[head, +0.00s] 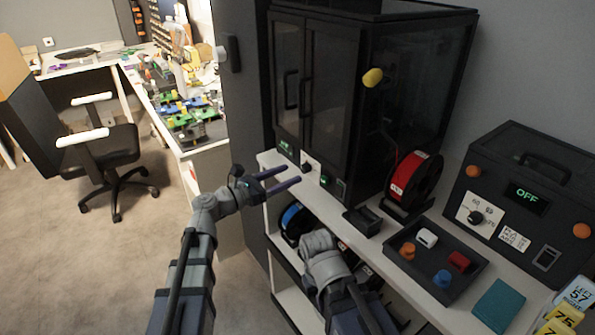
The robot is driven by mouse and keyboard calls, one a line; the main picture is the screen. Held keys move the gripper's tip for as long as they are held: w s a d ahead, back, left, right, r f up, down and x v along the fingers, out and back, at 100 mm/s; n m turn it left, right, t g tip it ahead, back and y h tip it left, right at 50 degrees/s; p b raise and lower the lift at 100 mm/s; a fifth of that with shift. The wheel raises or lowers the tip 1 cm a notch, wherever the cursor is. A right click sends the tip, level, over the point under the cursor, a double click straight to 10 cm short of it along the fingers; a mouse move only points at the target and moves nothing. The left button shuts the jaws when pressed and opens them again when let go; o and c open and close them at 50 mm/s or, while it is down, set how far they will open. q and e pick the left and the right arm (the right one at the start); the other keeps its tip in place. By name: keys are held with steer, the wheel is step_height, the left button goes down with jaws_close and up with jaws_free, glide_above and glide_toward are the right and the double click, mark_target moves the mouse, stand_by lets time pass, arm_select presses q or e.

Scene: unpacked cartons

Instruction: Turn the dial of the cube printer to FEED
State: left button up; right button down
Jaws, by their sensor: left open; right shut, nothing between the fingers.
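The cube printer, taken to be the large black cabinet with glass doors (318,85), stands on the white shelf unit. On its lower front is a white plate with a small dark dial (308,167); its setting is too small to read. A small green display (284,146) glows left of the dial. My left gripper (292,176) is open and empty, its purple fingers pointing toward the dial from the left. Whether they touch it I cannot tell. My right gripper (320,243) is low at the shelf's front edge, shut and empty; its fingers are largely hidden.
A red spool (409,180) stands right of the cabinet. A black box reading OFF (523,194) has its own dial (475,217). A dark tray (437,285) holds several coloured pieces. A blue spool (294,221) is on the lower shelf. Open floor lies left, with a chair (105,155).

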mark_target(302, 169)
arm_select(q)
steer(key=shift+x, duration=2.2)
jaws_close()
